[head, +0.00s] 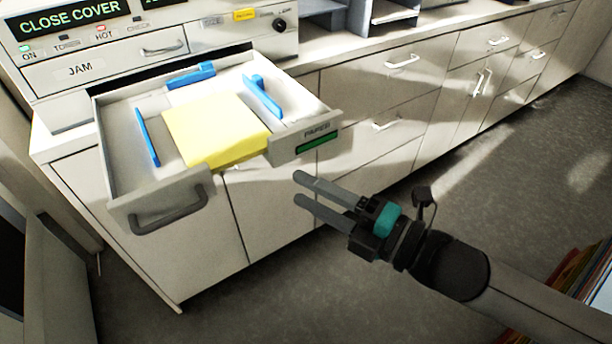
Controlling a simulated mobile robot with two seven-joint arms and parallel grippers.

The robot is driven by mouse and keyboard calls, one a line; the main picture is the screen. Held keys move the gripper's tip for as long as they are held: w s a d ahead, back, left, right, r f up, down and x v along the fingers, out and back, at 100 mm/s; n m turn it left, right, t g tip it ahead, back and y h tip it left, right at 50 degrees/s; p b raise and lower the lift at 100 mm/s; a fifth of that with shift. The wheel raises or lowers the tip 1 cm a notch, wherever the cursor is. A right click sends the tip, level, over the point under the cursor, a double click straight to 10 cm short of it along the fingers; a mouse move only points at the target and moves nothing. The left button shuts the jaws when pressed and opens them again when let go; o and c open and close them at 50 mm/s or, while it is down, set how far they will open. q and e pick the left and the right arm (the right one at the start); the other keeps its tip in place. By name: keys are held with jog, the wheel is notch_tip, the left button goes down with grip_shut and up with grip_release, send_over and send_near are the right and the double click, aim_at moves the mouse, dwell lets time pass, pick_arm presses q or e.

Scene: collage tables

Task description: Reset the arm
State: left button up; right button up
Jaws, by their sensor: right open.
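My right gripper (298,188) comes in from the lower right and hangs over the floor in front of the cabinets. Its two grey fingers are apart, with nothing between them. They point left, toward the open paper drawer (118,172), and look apart from it. The drawer is pulled out from a machine and holds a yellow paper stack (215,128) between blue guides (147,137). My left gripper does not show.
The machine's display (70,18) reads "CLOSE COVER", with a drawer labelled "JAM" (80,69) below it. White cabinets (390,95) with handles run along the back. Colourful stacked sheets (585,275) stand at the lower right. The grey floor (430,195) between is clear.

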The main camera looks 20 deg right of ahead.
jog(key=w+d+f+m+h, duration=0.2)
jog(key=d+f+m+h, duration=0.15)
jog(key=f, duration=0.45)
jog(key=w+d+f+m+h, duration=0.2)
jog(key=d+f+m, duration=0.25)
jog(key=f, duration=0.35)
jog(key=s+d+f+m+g+h, duration=0.2)
jog(key=s+d+f+m, duration=0.15)
jog(key=f, duration=0.55)
jog(key=s+d+f+m+g+h, duration=0.1)
jog(key=s+d+f+m+h, duration=0.2)
jog(key=f, duration=0.6)
jog(key=s+d+f+m+g+h, duration=0.1)
jog(key=s+f+m+g, duration=0.35)
jog(key=s+f, duration=0.6)
jog(key=s+a+f+m+g, duration=0.2)
jog(key=s+f, duration=0.3)
jog(key=s, duration=0.3)
jog(key=s+a+f+m+g, duration=0.2)
jog(key=s+a+f+g, duration=0.1)
jog(key=s, duration=0.6)
notch_tip(320, 180, down, 2)
jog(key=shift+s+a+f+m, duration=0.1)
jog(key=shift+s+a+m, duration=0.25)
jog(key=shift+a, duration=0.45)
